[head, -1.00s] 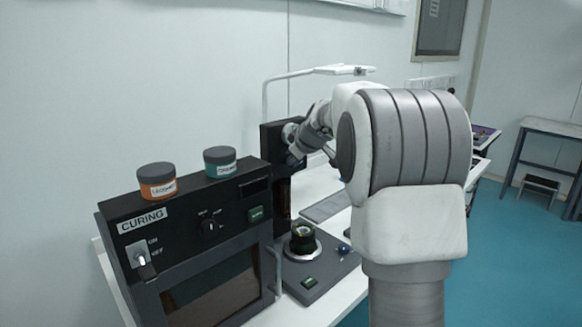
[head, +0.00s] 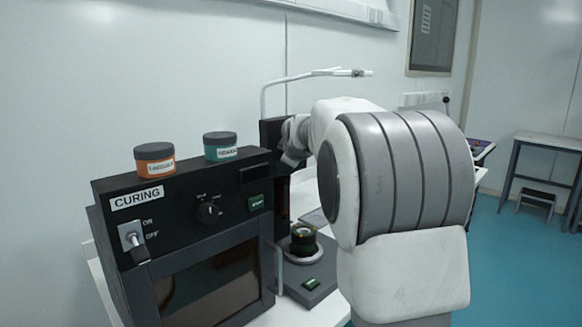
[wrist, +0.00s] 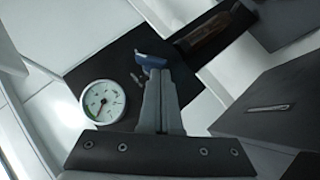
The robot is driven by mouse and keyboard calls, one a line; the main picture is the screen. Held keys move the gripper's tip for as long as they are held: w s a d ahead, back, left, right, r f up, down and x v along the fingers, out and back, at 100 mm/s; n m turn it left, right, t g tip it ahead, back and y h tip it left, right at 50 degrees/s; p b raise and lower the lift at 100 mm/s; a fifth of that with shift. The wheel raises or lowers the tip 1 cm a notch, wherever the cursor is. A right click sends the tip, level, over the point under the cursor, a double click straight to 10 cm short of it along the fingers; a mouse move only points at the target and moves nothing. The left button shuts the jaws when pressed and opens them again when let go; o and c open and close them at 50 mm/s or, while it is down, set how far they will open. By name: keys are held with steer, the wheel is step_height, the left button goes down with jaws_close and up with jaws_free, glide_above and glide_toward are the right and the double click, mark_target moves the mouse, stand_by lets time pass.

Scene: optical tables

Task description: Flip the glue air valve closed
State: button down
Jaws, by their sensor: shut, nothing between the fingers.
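In the wrist view my gripper (wrist: 161,78) is shut and empty, its two fingers side by side. A blue valve lever (wrist: 150,60) lies just beyond the fingertips, at a tilt; I cannot tell whether they touch. The lever sits by a dark panel (wrist: 85,72), with a small metal piece beside it. A round white pressure gauge (wrist: 104,101) is on the same panel, left of the fingers. In the head view the dark upright unit (head: 270,132) stands behind the curing box, and my arm hides the valve and fingertips.
The black curing box (head: 185,205) stands in front, with an orange jar (head: 155,160) and a teal jar (head: 220,147) on top. A dark base with a round holder (head: 303,242) is right of it. A thin white lamp arm (head: 300,74) reaches overhead.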

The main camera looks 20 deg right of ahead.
steer(key=shift+a+f+t+h+b, duration=0.1)
steer(key=shift+f+t+h+b, duration=0.25)
steer(key=shift+b, duration=0.7)
steer(key=shift+f+n+t+h+b, duration=0.5)
steer(key=shift+n+t+h+b, duration=0.55)
steer(key=shift+b, duration=2.5)
steer(key=shift+f+b, duration=0.4)
steer(key=shift+b, duration=1.1)
steer(key=shift+r, duration=0.1)
steer(key=s+d+r+p, duration=0.8)
steer(key=r+p, duration=0.2)
steer(key=p, duration=0.1)
steer(key=shift+d+r, duration=0.15)
steer(key=shift+r, duration=0.2)
steer(key=shift+s+r, duration=0.1)
steer(key=shift+s, duration=0.05)
steer(key=shift+g, duration=0.3)
